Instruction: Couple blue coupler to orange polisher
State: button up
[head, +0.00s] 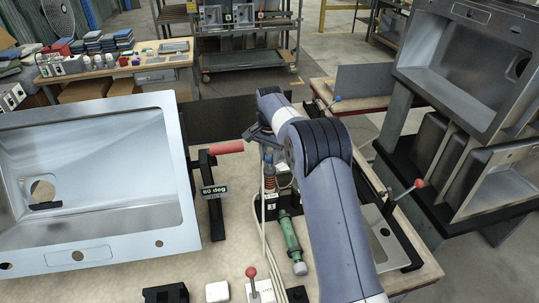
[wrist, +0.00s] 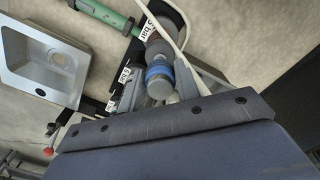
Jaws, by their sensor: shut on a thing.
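My gripper (head: 262,138) is partly hidden by my own arm in the head view, above the bench near the black stand. It is shut on the blue coupler; the contact itself is not clear. In the wrist view the blue coupler (wrist: 158,75) is a grey cylinder with blue rings, close to the dark bar of my gripper, and a pale hose runs near it. In the head view an orange ribbed part (head: 269,182) stands just below my gripper. I cannot tell whether it belongs to the orange polisher. I cannot tell whether the coupler touches any inlet.
A green tool (head: 292,240) lies beside pale hoses. A black stand (head: 214,200) with a red handle (head: 227,147) stands to the left. A large steel sink (head: 95,235) fills the left side. Red-knobbed clamps (head: 419,184) rise at the right and front.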

aim_at(270, 152)
jog(key=shift+f+b, duration=0.55)
jog(key=shift+f, duration=0.85)
jog(key=o, duration=1)
notch_tip(270, 152, up, 11)
jog(key=shift+f+b, duration=0.15)
jog(key=shift+b, duration=0.55)
notch_tip(270, 152, down, 11)
jog(key=shift+r+p, duration=0.2)
jog(key=shift+p, duration=0.55)
jog(key=shift+r, duration=0.45)
